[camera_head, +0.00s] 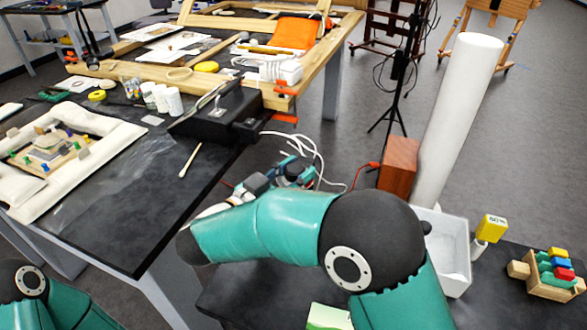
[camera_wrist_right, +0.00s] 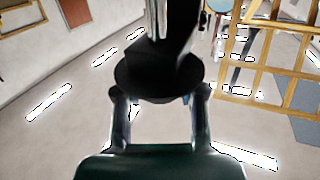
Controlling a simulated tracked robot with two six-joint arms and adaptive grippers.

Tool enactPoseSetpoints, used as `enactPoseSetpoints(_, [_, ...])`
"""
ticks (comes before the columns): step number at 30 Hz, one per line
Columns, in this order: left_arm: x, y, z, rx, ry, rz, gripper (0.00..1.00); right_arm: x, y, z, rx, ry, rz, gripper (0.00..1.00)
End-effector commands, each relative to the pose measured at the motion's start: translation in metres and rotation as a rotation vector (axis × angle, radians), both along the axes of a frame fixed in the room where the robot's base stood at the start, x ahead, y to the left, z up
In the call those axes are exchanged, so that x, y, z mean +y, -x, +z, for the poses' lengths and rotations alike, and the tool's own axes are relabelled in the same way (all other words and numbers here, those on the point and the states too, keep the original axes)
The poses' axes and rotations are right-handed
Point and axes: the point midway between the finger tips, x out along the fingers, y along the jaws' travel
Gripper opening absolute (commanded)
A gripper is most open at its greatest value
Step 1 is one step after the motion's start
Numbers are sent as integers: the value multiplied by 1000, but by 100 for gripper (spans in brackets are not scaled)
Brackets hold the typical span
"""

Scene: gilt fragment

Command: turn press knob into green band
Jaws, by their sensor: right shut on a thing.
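My right gripper (camera_wrist_right: 159,94) is shut on a dark round disc (camera_wrist_right: 158,82), which I take to be the press knob. One finger is on each side of it, and a dark shaft rises behind it. In the head view my right gripper (camera_head: 291,172) is small and partly hidden behind my own arm, beside the table edge below a black box-shaped device (camera_head: 215,113). I cannot make out the knob's face, its pointer or a green band in either view. My left arm shows only at the lower left corner; its gripper is out of view.
White cables (camera_head: 318,160) hang near my right gripper. White jars (camera_head: 173,101), a cotton swab (camera_head: 190,160) and a padded tray (camera_head: 105,128) lie on the dark table. A white bin (camera_head: 452,238) and a wooden block rack (camera_head: 545,285) stand at the right.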

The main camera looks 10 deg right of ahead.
Motion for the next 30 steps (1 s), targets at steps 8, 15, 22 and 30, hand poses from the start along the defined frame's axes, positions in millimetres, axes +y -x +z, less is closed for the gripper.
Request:
enactPoseSetpoints(8, [0, 0, 0, 0, 0, 0, 40, 2, -2, 3, -9, -1, 9, 5])
enactPoseSetpoints(15, [0, 0, 0, 0, 0, 0, 40, 1, -1, 2, -7, -1, 6, 66])
enactPoseSetpoints(22, [0, 0, 0, 0, 0, 0, 40, 1, -1, 1, -4, -1, 4, 66])
enactPoseSetpoints(30, [0, 0, 1, 0, 0, 0, 40, 1, -1, 24, -8, -3, 4, 66])
